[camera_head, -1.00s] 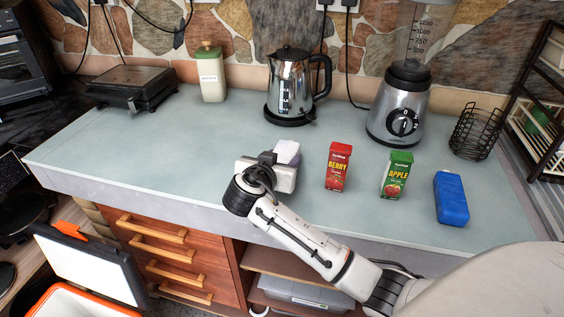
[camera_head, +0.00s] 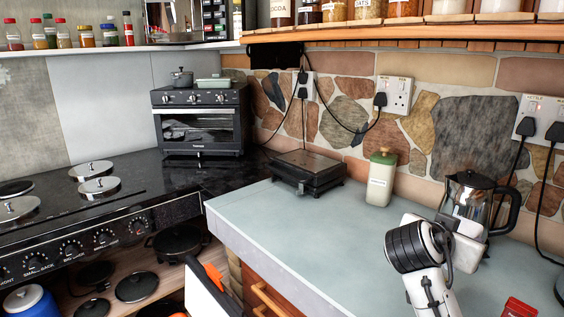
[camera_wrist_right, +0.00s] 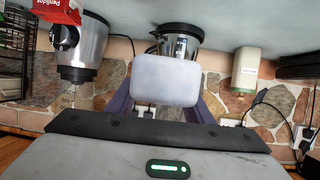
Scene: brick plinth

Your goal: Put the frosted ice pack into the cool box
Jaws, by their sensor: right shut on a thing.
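The frosted ice pack (camera_wrist_right: 165,80) is a pale, whitish rounded block in the right wrist view. My right gripper (camera_wrist_right: 166,98) is shut on it, with a finger at either side. In the head view my right gripper (camera_head: 455,246) is above the worktop in front of the kettle, and the pack is hidden behind it. The box body is almost wholly out of frame.
A chrome kettle (camera_head: 470,205), a cream canister (camera_head: 381,180) and a black grill (camera_head: 306,172) stand along the back of the worktop (camera_head: 300,225). The worktop's left part is clear. A red carton (camera_head: 518,308) is at bottom right. The hob (camera_head: 90,215) is at left.

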